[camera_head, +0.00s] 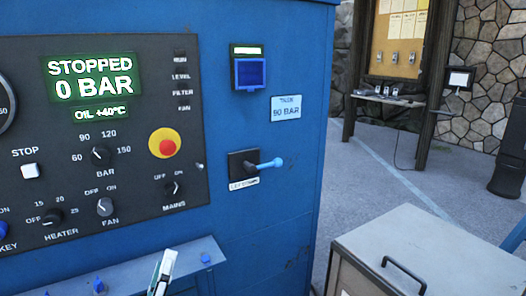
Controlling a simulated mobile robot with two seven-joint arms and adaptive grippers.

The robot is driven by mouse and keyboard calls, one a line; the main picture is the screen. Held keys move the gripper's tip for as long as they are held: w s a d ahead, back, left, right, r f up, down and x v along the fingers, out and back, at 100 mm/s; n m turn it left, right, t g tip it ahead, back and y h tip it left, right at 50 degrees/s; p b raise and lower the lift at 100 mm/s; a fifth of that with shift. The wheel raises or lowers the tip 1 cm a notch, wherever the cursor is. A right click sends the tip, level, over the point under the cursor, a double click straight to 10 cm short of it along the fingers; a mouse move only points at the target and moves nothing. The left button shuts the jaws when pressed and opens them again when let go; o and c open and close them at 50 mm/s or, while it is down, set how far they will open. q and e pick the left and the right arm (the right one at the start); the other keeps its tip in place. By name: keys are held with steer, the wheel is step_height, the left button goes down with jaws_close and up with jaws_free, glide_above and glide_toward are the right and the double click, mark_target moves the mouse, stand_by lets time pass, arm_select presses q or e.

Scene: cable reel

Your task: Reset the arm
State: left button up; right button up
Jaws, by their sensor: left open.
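My left gripper (163,268) shows only in part at the bottom edge, left of the middle. It is open, and I see nothing held in it. It is in front of a grey ledge (219,267) with blue knobs, below a dark control panel (130,140). I cannot tell whether it touches the ledge. The rest of the left arm is out of the picture. My right gripper is not in view.
The panel's green display (92,78) reads STOPPED, 0 BAR. A light-blue lever (268,164) sticks out from the blue cabinet (270,220). A grey box with a black handle (402,272) stands at lower right. Open floor (385,195) lies behind it.

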arm_select(q)
steer(key=s+d+f+m+g+h, duration=0.25)
steer(key=f+m, duration=0.25)
steer(key=f, duration=0.4)
steer(key=s+d+f+m+g+h, duration=0.1)
steer(key=s+d+f+m+g, duration=0.2)
steer(key=f, duration=0.5)
steer(key=s+a+f+m+g+y+p, duration=0.1)
steer(key=s+f+m+g, duration=0.5)
steer(key=s+f, duration=0.7)
step_height(320, 180, down, 4)
steer(key=shift+s+a+f+m+p, duration=0.1)
steer(key=shift+s+a+m+p, duration=0.3)
steer(key=shift+a+m, duration=0.55)
steer(key=shift+w, duration=0.1)
